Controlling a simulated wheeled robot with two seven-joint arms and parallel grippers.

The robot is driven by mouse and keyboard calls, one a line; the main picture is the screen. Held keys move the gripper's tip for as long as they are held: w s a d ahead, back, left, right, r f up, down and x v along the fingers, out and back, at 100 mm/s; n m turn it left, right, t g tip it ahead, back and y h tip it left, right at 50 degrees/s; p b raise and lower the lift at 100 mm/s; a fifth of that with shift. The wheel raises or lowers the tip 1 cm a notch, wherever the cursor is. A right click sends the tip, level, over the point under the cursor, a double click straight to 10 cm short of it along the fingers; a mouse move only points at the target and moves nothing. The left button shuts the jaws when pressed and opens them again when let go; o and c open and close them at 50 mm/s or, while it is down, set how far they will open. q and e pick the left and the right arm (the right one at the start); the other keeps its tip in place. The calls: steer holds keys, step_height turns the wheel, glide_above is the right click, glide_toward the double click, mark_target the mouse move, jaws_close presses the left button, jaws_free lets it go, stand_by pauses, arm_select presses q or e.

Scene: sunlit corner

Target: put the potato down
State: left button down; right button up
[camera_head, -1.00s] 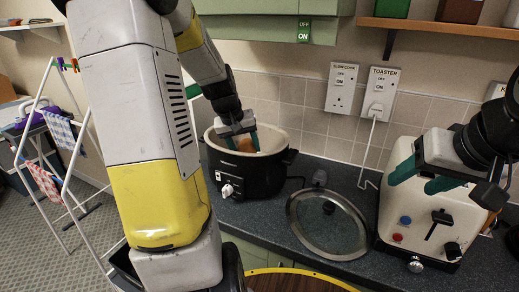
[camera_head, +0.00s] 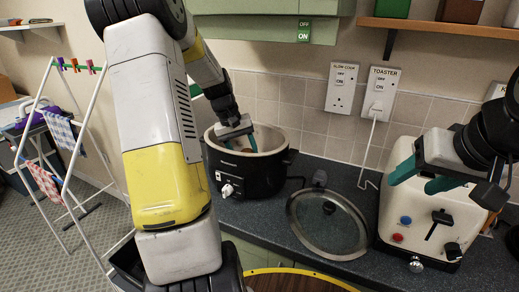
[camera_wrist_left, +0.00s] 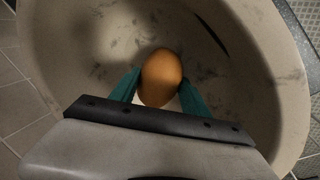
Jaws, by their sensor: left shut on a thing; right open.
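The potato (camera_wrist_left: 160,78) is an orange-brown oval in the left wrist view, between the two teal fingers of my left gripper (camera_wrist_left: 160,92). My left gripper also shows in the head view (camera_head: 238,140), reaching down into the black slow cooker (camera_head: 250,174) with its pale inner pot (camera_wrist_left: 80,30). It is shut on the potato, inside the pot. In the head view the potato is hidden by the gripper and the pot. I cannot tell whether the potato touches the pot's bottom. My right gripper (camera_head: 420,178) is open and empty in front of the toaster.
A glass lid (camera_head: 328,225) leans on the dark worktop (camera_head: 290,190) right of the cooker. The cream toaster (camera_head: 425,225) stands at the right. Wall sockets (camera_head: 342,88) are behind. A white drying rack (camera_head: 75,150) stands on the floor at the left.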

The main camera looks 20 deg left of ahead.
arm_select(q)
steer(key=c, duration=0.5)
jaws_free()
steer(key=shift+f, duration=0.1)
steer(key=v, duration=0.7)
steer(key=shift+a+r, duration=0.1)
steer(key=shift+r, duration=0.25)
